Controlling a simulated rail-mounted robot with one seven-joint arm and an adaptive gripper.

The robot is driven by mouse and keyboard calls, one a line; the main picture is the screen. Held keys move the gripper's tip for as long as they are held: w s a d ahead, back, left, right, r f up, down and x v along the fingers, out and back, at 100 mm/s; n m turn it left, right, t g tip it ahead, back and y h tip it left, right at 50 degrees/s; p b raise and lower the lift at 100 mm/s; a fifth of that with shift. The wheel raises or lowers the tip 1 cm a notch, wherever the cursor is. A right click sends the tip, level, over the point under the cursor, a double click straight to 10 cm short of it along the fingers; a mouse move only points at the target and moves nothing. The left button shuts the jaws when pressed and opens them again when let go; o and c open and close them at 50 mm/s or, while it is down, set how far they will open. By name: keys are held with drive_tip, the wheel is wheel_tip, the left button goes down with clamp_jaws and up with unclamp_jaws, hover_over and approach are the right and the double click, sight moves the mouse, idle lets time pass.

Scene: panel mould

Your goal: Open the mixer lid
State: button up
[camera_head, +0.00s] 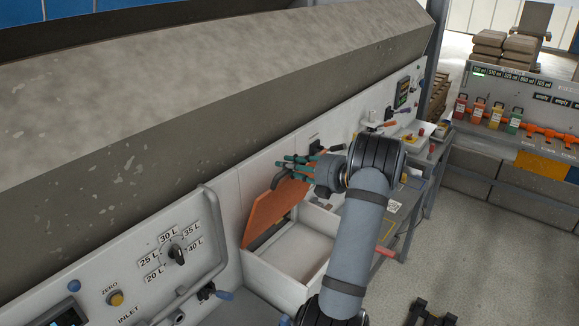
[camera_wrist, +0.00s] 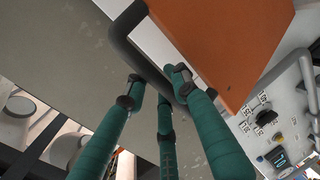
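The orange lid (camera_head: 274,212) stands steeply tilted up at the back left of an open, pale box (camera_head: 306,247), whose inside looks empty. In the wrist view the lid (camera_wrist: 232,42) fills the upper right, and a dark bent handle (camera_wrist: 148,62) runs beside its edge. My gripper (camera_head: 287,163) is at the lid's top edge. In the wrist view its green fingers (camera_wrist: 156,82) are spread on both sides of the handle. The right finger is close to the bar; whether it touches cannot be told. The left finger looks apart from it.
A grey concrete-like panel (camera_head: 190,110) runs behind the wall. A dial (camera_head: 176,254) marked in litres is at lower left. A workbench (camera_head: 415,150) with small items stands beyond my arm. Grey floor (camera_head: 480,240) is mostly free.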

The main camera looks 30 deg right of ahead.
drive_tip(key=o, duration=0.3)
drive_tip(key=shift+s, duration=0.1)
drive_tip(key=v, duration=1.2)
drive_tip(key=x, duration=1.2)
drive_tip(key=shift+f, duration=0.1)
